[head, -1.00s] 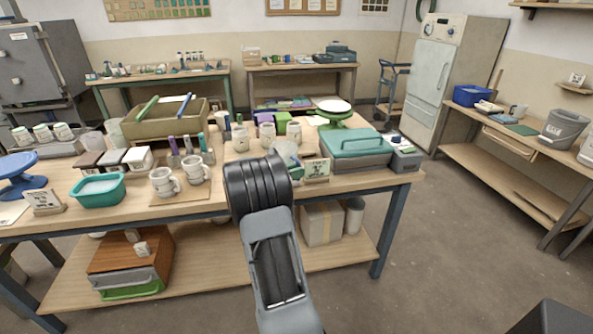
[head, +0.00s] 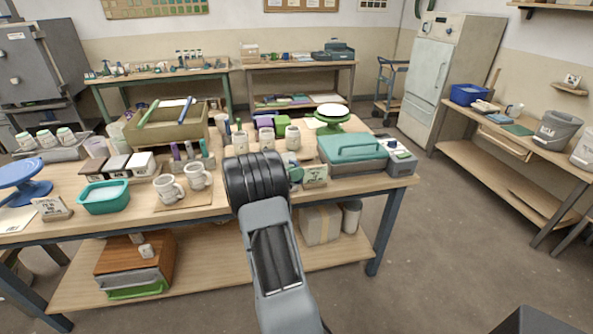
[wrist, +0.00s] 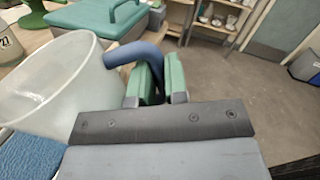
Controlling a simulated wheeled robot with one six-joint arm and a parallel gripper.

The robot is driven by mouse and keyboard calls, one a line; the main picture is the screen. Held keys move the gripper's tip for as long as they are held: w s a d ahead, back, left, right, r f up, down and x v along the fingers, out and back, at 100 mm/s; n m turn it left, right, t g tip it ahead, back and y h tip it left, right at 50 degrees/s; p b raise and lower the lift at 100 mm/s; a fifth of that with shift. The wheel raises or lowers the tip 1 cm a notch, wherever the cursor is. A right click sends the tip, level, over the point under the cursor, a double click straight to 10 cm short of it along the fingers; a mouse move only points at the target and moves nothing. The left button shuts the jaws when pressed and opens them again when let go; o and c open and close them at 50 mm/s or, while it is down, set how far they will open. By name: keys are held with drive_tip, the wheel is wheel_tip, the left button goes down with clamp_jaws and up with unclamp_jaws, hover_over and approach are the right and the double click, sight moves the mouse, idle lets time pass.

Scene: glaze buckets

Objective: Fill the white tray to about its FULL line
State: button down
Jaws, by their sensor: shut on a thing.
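In the wrist view my gripper (wrist: 160,84) has green fingers shut on the blue handle of a translucent jug (wrist: 50,85). The jug hangs at the left of the fingers with its wide mouth in view; I cannot tell whether it holds liquid. In the head view my dark arm covers most of the gripper and the jug, over the front right of the middle table. I cannot make out a white tray for certain. A teal tub (head: 104,197) with a pale filling stands at the table's front left.
Two white mugs (head: 168,188) stand on a board left of my arm. A teal-lidded case (head: 352,150), a small sign (head: 315,176) and a green turntable (head: 333,118) stand to the right. Grey buckets (head: 558,128) stand on the right bench. The floor at right is clear.

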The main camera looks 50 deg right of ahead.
drive_tip(key=n+p, duration=0.2)
drive_tip(key=w+r+n+p, duration=0.1)
drive_tip(key=n+p, duration=0.1)
drive_tip(key=shift+w+d+h, duration=0.1)
drive_tip(key=shift+d+h, duration=0.05)
drive_tip(key=shift+h, duration=0.25)
drive_tip(key=shift+f, duration=0.25)
